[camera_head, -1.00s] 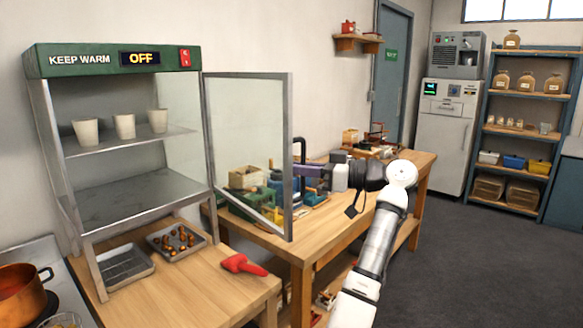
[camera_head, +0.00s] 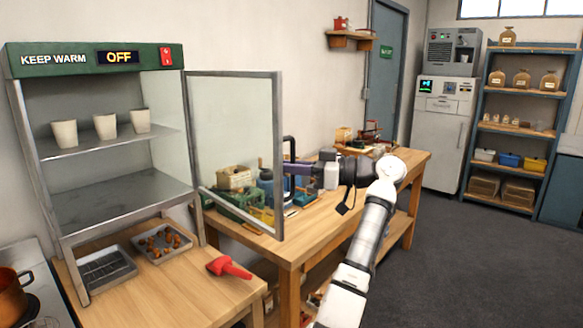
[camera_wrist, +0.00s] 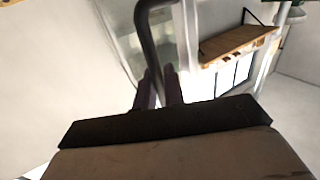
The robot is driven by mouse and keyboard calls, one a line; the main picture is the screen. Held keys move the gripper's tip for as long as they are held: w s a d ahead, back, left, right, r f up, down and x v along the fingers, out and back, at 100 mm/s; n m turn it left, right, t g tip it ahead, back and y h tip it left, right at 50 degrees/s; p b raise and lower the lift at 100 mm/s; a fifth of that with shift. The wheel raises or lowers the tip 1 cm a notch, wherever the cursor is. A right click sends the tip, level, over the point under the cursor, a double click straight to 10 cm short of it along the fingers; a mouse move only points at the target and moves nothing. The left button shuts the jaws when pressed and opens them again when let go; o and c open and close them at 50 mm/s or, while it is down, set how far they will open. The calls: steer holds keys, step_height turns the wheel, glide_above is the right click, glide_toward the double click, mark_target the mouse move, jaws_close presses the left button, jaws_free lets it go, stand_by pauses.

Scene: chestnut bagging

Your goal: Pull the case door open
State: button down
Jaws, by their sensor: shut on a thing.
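The keep-warm case (camera_head: 95,150) stands at the left with its sign reading OFF. Its framed glass door (camera_head: 235,140) is swung wide open on the right side, hinged at the case's right front post. The dark bar handle (camera_head: 289,146) is on the door's outer edge. My gripper (camera_head: 292,168) is at that handle, to the right of the door. In the wrist view, my gripper's fingers (camera_wrist: 160,88) are closed around the dark handle (camera_wrist: 147,40). Three pale cups (camera_head: 104,127) stand on the upper shelf inside.
A tray of chestnuts (camera_head: 162,243), an empty tray (camera_head: 104,270) and a red scoop (camera_head: 228,267) lie on the wooden counter by the case. A workbench (camera_head: 400,170) with tools stands behind the door. Open floor lies to the right.

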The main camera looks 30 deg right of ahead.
steer(key=c, duration=1.6)
jaws_free()
steer(key=b+v, duration=0.3)
steer(key=v, duration=1)
steer(key=shift+s+d, duration=0.3)
